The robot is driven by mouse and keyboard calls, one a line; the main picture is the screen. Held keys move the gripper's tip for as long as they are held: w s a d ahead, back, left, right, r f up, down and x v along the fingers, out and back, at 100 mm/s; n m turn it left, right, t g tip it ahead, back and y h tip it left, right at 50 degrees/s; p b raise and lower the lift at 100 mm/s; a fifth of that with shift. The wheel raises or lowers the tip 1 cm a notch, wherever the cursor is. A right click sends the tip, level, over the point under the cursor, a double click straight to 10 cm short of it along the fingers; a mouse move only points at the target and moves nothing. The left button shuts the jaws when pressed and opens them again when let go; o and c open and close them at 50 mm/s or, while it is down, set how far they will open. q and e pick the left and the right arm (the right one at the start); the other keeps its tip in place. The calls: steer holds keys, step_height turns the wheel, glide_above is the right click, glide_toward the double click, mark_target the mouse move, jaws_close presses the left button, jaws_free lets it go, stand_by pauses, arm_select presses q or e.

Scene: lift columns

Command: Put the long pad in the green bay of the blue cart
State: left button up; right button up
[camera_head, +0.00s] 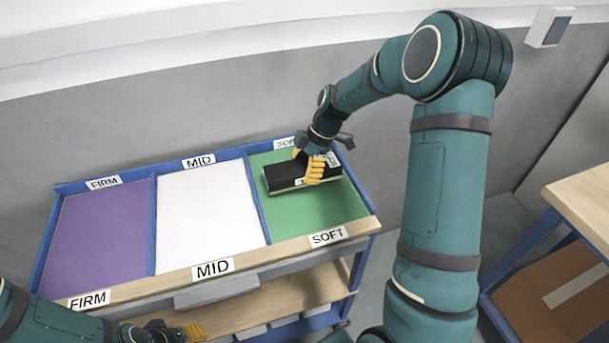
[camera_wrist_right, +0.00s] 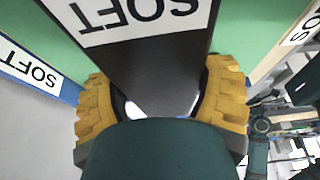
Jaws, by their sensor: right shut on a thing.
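The long pad (camera_head: 281,176) is a black block with a white label; in the right wrist view the pad (camera_wrist_right: 150,60) has a label reading SOFT. My right gripper (camera_head: 309,166) has its yellow fingers shut on the pad, one on each side, as the right wrist view (camera_wrist_right: 160,98) shows. The pad is over or in the green bay (camera_head: 335,208) of the blue cart (camera_head: 152,225); I cannot tell whether it touches the floor of the bay. My left gripper (camera_head: 183,332) is low at the bottom left, in front of the cart, partly cut off; its opening is unclear.
The cart's purple bay (camera_head: 95,238) marked FIRM and white bay (camera_head: 208,207) marked MID are empty. A wooden lower shelf (camera_head: 290,300) is under the tray. A wooden-topped table (camera_head: 590,200) stands at right, with a brown box (camera_head: 550,300) below. A grey wall is behind.

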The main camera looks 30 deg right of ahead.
step_height(320, 180, down, 2)
steer(key=shift+f, duration=0.25)
steer(key=o, duration=1.2)
steer(key=shift+o, duration=0.2)
steer(key=shift+r, duration=0.1)
steer(key=p+v, duration=0.1)
steer(key=v, duration=1.1)
steer(key=shift+d+p, duration=0.1)
steer(key=shift+p, duration=0.25)
